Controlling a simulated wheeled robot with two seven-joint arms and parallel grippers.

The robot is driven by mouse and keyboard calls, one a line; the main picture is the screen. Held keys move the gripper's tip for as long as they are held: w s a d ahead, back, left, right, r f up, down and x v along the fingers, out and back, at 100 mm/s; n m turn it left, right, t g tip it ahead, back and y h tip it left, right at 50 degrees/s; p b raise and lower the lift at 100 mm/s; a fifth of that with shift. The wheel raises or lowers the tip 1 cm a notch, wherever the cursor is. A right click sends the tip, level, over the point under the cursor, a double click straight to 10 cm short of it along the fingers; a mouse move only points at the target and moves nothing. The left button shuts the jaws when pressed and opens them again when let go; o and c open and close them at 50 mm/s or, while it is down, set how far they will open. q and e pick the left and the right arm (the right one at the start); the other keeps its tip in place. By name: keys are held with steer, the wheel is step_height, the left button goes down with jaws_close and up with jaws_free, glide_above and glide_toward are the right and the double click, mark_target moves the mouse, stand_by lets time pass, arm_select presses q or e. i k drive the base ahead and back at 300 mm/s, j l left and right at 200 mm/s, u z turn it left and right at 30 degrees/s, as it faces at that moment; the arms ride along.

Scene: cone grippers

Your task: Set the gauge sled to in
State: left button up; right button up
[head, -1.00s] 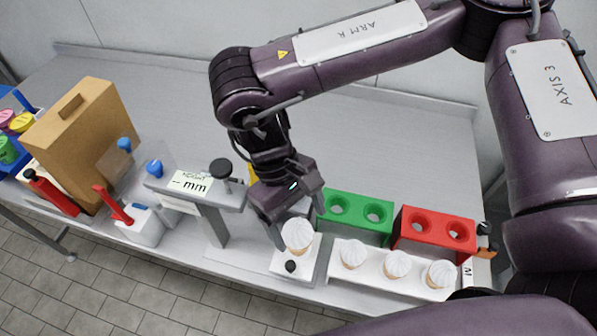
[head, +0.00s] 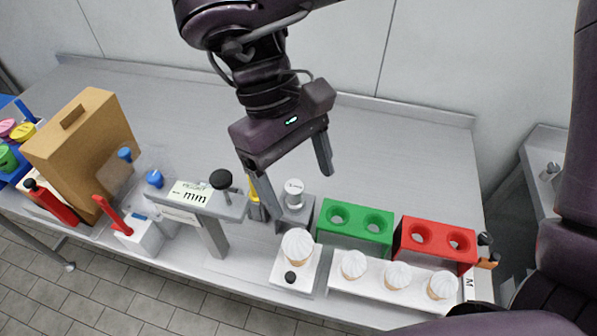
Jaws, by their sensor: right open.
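The gauge sled looks to be the small white plate (head: 281,262) with a black knob (head: 290,277) at its front. A cone with a white swirled top (head: 297,244) stands upright on it. The height gauge (head: 190,197), with a "mm" display and a black knob on top, stands to the left, and the sled is clear of its arch. My right gripper (head: 300,190) is open and empty, above and behind the sled, apart from the cone. Its fingers straddle the space near a grey block with a pale cylinder (head: 294,195). My left gripper is out of view.
A green two-hole block (head: 355,222) and a red two-hole block (head: 435,240) stand to the right. A white tray (head: 375,290) before them holds 3 cones. A brown box (head: 85,145) and red-handled devices stand left. The rear table is clear.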

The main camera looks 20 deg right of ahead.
mark_target(297, 267)
steer(key=k+j, duration=0.2)
steer(key=k, duration=0.3)
steer(key=k+j, duration=0.2)
steer(key=k, duration=0.25)
